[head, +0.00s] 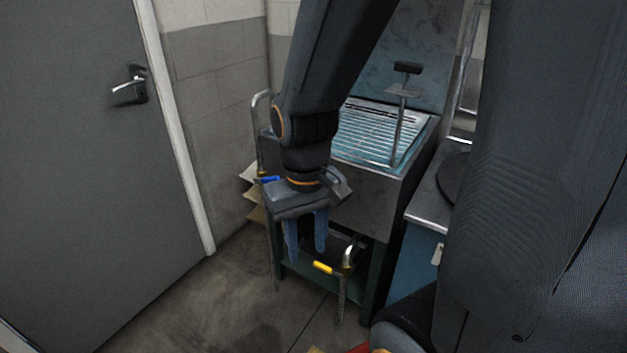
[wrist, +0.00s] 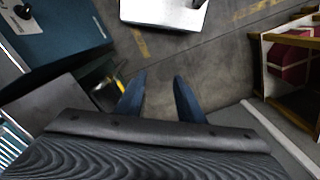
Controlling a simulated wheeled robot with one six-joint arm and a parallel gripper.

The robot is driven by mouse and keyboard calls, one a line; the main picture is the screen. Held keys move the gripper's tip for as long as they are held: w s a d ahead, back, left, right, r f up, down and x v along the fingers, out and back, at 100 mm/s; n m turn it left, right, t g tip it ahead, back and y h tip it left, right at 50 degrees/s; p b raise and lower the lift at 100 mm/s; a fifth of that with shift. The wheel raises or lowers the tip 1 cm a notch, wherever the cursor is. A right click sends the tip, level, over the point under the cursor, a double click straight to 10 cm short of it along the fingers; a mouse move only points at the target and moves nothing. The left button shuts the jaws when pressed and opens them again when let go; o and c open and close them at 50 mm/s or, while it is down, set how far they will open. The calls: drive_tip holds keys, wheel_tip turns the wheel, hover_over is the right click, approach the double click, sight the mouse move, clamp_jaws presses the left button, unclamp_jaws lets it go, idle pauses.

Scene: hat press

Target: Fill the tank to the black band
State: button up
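My gripper (head: 306,250) points down in front of the steel cabinet (head: 368,199), with its two blue fingers apart and nothing between them. The fingers also show in the wrist view (wrist: 160,80). A yellow lever (head: 324,267) sits on a pipe low in front of the cabinet, just right of and below the fingertips. It also shows in the wrist view (wrist: 118,86), left of the fingers and apart from them. A blue lever (head: 266,179) sits by a curved pipe (head: 254,130), left of my wrist. I cannot make out a tank level or black band.
The cabinet has a slatted top (head: 380,132) with a T-shaped post (head: 399,115). A blue-sided counter (head: 412,265) stands close on the right. A grey door (head: 75,150) is at left. Bare floor (head: 190,305) lies in front. The wrist view shows a rack (wrist: 297,60) at right.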

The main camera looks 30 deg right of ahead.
idle(0.4)
drive_tip(key=n+t+y+b, duration=0.6)
drive_tip(key=t+y+b, duration=0.4)
drive_tip(key=t+b, duration=0.75)
approach(266, 180)
wheel_tip(266, 180, up, 2)
drive_tip(key=w+g+b, duration=0.1)
drive_tip(key=g+b, duration=0.1)
drive_tip(key=shift+h, duration=0.4)
drive_tip(key=x, duration=0.7)
drive_tip(key=shift+w+d+b, duration=0.15)
drive_tip(key=shift+d+b, duration=0.15)
drive_tip(key=shift+b, duration=0.1)
clamp_jaws()
